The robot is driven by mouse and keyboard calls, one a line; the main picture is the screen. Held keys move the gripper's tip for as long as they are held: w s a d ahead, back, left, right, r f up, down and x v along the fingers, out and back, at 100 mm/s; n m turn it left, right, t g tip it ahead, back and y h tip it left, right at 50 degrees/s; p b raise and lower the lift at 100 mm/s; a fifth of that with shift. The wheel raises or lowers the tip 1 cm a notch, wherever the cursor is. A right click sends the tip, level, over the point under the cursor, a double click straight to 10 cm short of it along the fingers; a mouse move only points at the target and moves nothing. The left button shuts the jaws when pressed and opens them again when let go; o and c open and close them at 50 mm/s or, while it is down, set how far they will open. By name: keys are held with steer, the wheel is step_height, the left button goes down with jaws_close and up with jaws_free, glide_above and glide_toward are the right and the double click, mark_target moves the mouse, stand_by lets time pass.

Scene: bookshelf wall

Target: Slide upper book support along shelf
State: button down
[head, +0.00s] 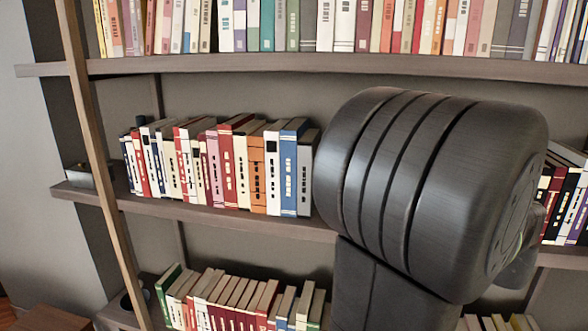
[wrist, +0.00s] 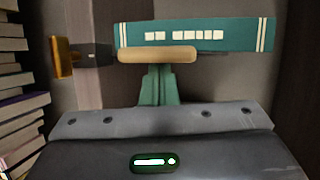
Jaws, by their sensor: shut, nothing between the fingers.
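In the wrist view, a teal panel (wrist: 232,36) with pale lettering and stripes lies across the top, like a book spine seen sideways. A tan rounded bar (wrist: 150,55) lies across in front of it. A dark block with a gold end (wrist: 72,57) adjoins the bar's left side. I cannot tell which of these parts belong to the upper book support. My gripper (wrist: 160,72) is shut, with nothing seen between its green fingers; they point towards the bar. I cannot tell whether they touch it. In the head view my dark arm hides the gripper and part of the middle shelf.
In the head view, books (head: 240,170) stand on the middle shelf (head: 220,214), with more books (head: 350,25) on the upper shelf (head: 300,65) and below. A slanted wooden pole (head: 92,150) stands at left. In the wrist view, books (wrist: 20,103) crowd the left edge.

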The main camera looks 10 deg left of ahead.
stand_by(0.3)
steer(key=a+b, duration=0.1)
steer(key=a, duration=0.6)
steer(key=shift+b, duration=0.35)
stand_by(0.3)
steer(key=shift+a, duration=0.15)
steer(key=a+b, duration=0.1)
steer(key=a, duration=0.5)
steer(key=shift+a, duration=0.4)
stand_by(0.5)
steer(key=shift+a, duration=2.95)
steer(key=d+b, duration=0.1)
steer(key=d, duration=0.3)
steer(key=shift+b, duration=0.4)
